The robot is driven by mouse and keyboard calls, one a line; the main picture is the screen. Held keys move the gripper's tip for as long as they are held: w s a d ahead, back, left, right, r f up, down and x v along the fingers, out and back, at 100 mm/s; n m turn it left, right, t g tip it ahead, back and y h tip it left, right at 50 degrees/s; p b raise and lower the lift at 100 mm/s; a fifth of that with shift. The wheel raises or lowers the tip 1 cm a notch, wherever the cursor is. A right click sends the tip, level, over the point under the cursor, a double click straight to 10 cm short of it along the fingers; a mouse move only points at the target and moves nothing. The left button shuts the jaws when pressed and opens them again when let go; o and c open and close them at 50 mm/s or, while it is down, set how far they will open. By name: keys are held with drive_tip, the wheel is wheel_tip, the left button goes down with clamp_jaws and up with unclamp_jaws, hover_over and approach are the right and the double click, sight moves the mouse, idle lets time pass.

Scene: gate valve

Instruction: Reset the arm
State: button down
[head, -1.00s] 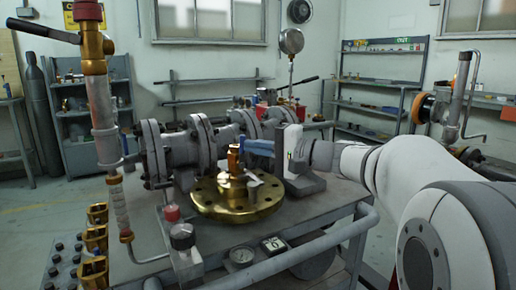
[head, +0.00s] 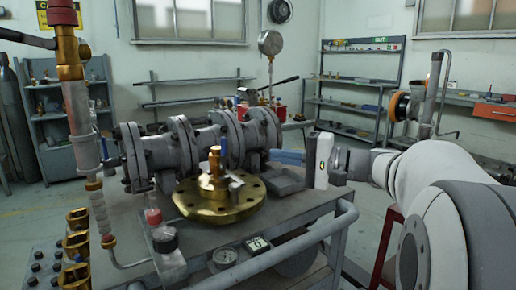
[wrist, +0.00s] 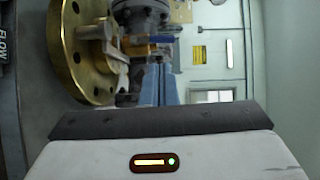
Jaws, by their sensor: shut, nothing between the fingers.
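My gripper (head: 275,155) has blue fingers that are closed together and empty. They point left, just to the right of the brass valve, with a visible gap to it. The brass valve stem (head: 215,163) stands upright on a round brass flange (head: 205,207) on the cart, with a small silver handle (head: 236,181) at its side. In the wrist view my fingers (wrist: 159,68) lie close together, and the brass flange (wrist: 70,60) is at the upper left with part of the valve beside it.
Grey flanged pipework (head: 160,153) stands behind the brass flange on the cart. A grey tray (head: 285,181) lies under my fingers. A pressure gauge (head: 270,43) rises behind. A brass and grey pipe (head: 80,110) stands at the left. Clear floor shows beyond the cart.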

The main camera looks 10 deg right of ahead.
drive_tip(key=s+a+n+g+h+p, duration=0.1)
drive_tip(key=s+a+g+h+p, duration=0.2)
drive_tip(key=s+p, duration=0.4)
drive_tip(key=s+a+n+g+h+p, duration=0.1)
drive_tip(key=s+a+g+h+p, duration=0.3)
drive_tip(key=p, duration=0.5)
drive_tip(key=s+d+r+n+h+p, duration=0.4)
drive_tip(key=s+d+h+p, duration=0.2)
drive_tip(key=p, duration=0.8)
drive_tip(key=s+h, duration=0.2)
drive_tip(key=s, duration=0.1)
drive_tip(key=shift+s+r+p, duration=0.15)
drive_tip(key=shift+s+p, duration=0.2)
